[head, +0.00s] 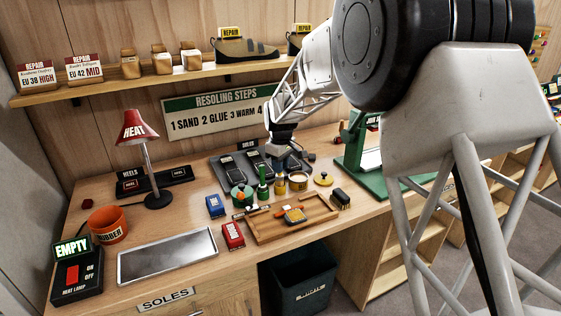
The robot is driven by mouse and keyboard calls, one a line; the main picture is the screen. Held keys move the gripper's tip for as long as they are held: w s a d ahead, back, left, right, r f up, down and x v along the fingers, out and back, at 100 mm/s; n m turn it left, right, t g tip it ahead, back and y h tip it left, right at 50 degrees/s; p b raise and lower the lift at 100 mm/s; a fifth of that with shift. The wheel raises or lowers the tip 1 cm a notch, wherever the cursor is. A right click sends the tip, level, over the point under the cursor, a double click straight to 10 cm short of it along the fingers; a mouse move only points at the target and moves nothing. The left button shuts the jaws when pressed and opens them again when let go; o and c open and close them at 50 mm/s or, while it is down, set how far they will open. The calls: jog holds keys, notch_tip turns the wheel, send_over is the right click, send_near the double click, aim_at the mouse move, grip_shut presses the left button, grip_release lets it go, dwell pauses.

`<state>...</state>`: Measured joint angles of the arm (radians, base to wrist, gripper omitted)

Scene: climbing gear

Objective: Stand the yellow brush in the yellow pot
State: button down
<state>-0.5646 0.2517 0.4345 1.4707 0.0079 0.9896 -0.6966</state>
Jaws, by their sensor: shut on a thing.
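My gripper (282,152) is over the back middle of the bench, pointing down. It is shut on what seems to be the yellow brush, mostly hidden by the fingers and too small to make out. A small yellow pot (280,187) stands just below the gripper. Whether the brush touches or enters the pot cannot be told. A green brush (263,173) stands upright to the left of the yellow pot.
A wooden tray (262,236) with tools lies in front, a dark mat with shoe soles (228,162) behind. A green stand (370,178) is at right. A red lamp (136,128) stands left.

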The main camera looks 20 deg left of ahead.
jog(key=shift+f, duration=0.5)
jog(key=c, duration=0.9)
grip_release()
jog(key=shift+r, duration=3.85)
